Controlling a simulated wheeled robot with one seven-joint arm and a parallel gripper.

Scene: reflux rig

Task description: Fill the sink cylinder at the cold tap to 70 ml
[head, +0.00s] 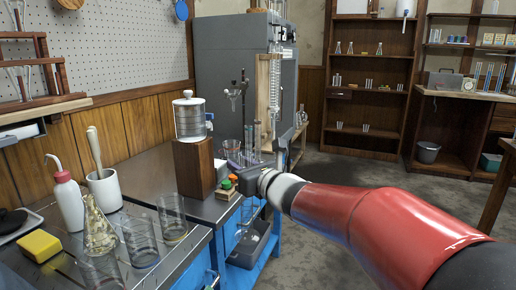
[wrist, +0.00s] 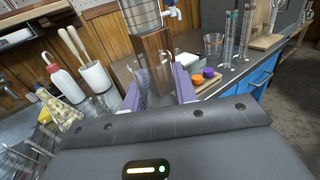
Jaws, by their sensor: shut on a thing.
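My gripper (head: 252,180) is at the end of my red and white arm, over the bench's right edge. Clear glass also shows under my gripper in the head view; the markings and any water level cannot be read. A metal drum with a small tap (head: 189,116) stands on a tall wooden block (head: 194,167). In the wrist view the tap (wrist: 172,13) is above and beyond the held glass. I cannot tell whether this is the cold tap.
Several glass beakers (head: 140,243), a conical flask (head: 98,232), a wash bottle (head: 67,204) and a mortar with pestle (head: 104,190) crowd the bench's left. Coloured pieces on a board (head: 227,188) sit near my gripper. A grey tub (head: 262,245) is below it. Floor space lies right.

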